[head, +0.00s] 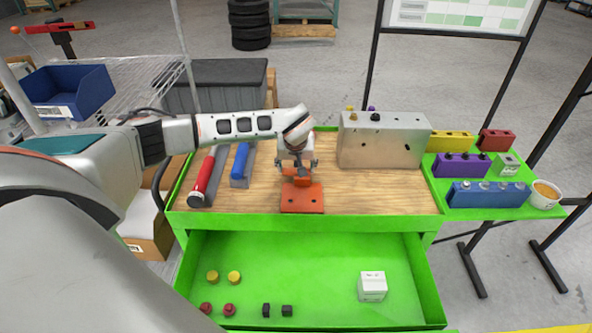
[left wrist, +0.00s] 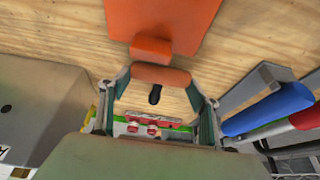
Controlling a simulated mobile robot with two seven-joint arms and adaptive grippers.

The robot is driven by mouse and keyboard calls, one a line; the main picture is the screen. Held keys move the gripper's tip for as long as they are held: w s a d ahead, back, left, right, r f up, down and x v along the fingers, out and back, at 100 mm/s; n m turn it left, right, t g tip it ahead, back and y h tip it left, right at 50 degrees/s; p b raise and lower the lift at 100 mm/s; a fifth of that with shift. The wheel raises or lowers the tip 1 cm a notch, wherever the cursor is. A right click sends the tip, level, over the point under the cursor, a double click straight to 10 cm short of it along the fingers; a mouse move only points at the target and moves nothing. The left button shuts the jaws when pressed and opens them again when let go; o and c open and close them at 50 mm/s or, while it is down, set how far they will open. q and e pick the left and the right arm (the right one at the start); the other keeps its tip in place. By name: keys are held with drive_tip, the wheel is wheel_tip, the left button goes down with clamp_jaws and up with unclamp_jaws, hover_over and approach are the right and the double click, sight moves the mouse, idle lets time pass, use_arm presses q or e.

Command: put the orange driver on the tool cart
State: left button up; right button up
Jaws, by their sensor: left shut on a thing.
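The tool cart (head: 372,200) has a wooden top in a green frame. My left gripper (head: 297,168) is low over the middle of this top and shut on the orange driver (head: 295,182). In the left wrist view the driver's orange handle (left wrist: 162,76) lies across between the two fingers, with a short dark part (left wrist: 155,95) beside it. An orange plate with two holes (head: 302,200) lies on the wood just in front of the gripper, with a small orange block on it. I cannot tell whether the driver touches the block or the wood. My right gripper is not in view.
Red-handled (head: 208,178) and blue-handled (head: 240,165) tools lie left of the gripper. A metal block (head: 384,142) stands to the right. The open green drawer (head: 300,260) holds small parts and a white box (head: 372,286). A green side shelf carries coloured blocks and a cup (head: 545,194).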

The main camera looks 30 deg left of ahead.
use_arm(q)
drive_tip(key=shift+f, duration=0.6)
drive_tip(key=shift+f, duration=0.1)
drive_tip(key=o, duration=1.2)
drive_tip(key=shift+f, duration=0.1)
drive_tip(key=shift+c, duration=0.2)
drive_tip(key=shift+r, duration=0.4)
drive_tip(key=v, duration=1)
drive_tip(key=shift+d+r, duration=0.1)
drive_tip(key=shift+r, duration=0.05)
drive_tip(key=shift+s+d+r, duration=0.15)
drive_tip(key=shift+s+r, duration=0.2)
drive_tip(key=shift+r, duration=0.2)
